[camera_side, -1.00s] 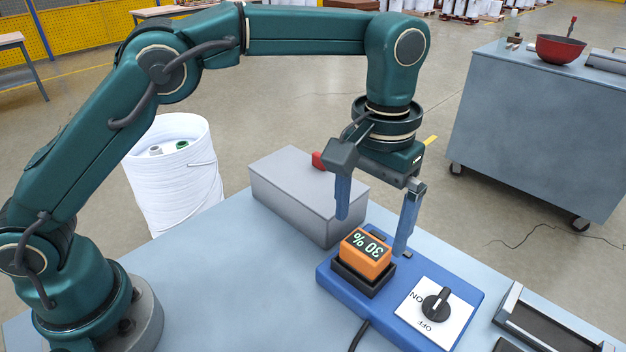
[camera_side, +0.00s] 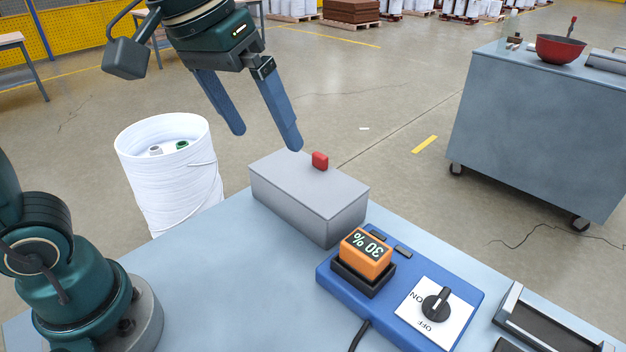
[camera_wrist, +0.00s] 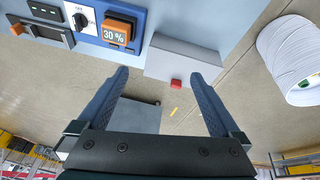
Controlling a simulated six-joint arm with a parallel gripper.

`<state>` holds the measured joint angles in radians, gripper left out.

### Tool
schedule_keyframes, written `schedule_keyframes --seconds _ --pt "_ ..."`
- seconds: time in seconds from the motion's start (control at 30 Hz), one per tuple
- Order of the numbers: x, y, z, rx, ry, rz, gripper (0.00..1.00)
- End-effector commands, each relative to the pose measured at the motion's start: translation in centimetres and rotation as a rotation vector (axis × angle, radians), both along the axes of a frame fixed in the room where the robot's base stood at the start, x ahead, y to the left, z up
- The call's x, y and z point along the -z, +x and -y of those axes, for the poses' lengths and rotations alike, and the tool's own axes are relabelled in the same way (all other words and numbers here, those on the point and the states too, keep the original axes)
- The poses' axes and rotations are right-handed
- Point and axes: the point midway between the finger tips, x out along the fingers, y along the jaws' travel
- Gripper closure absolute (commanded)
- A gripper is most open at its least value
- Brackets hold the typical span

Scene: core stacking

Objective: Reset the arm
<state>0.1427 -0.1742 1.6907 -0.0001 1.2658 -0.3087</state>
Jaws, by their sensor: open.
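My gripper (camera_side: 266,140) is open and empty, raised high above the grey box (camera_side: 300,180) in the side view. Its two blue fingers are spread apart and touch nothing that I can make out. The orange block (camera_side: 366,252) reading "30 %" sits in the black socket of the blue unit (camera_side: 330,284). It also shows in the wrist view (camera_wrist: 117,33).
The grey box has a red knob (camera_side: 320,161) on top. A white bin (camera_side: 180,185) stands behind the table at left. A grey cabinet (camera_side: 540,130) with a red bowl (camera_side: 559,49) stands at right. The left front of the table (camera_side: 230,290) is clear.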

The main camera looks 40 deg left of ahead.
Motion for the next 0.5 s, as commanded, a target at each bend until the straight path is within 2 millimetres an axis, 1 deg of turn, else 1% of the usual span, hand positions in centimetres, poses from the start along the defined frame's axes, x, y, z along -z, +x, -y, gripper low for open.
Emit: schedule_keyframes --seconds 0.03,0.17,0.3,0.4,0.5 --pt "0.1 -1.2 -0.8 -0.006 0.004 0.027 0.00" --pt "1.3 -4.1 -2.2 -0.002 0.025 0.083 0.00" --pt "3.7 -6.7 -3.2 0.022 0.056 0.128 0.00" --pt "5.6 -7.9 -3.5 0.048 0.077 0.139 0.00" --pt "7.2 -8.6 -3.6 0.084 0.094 0.131 0.00"
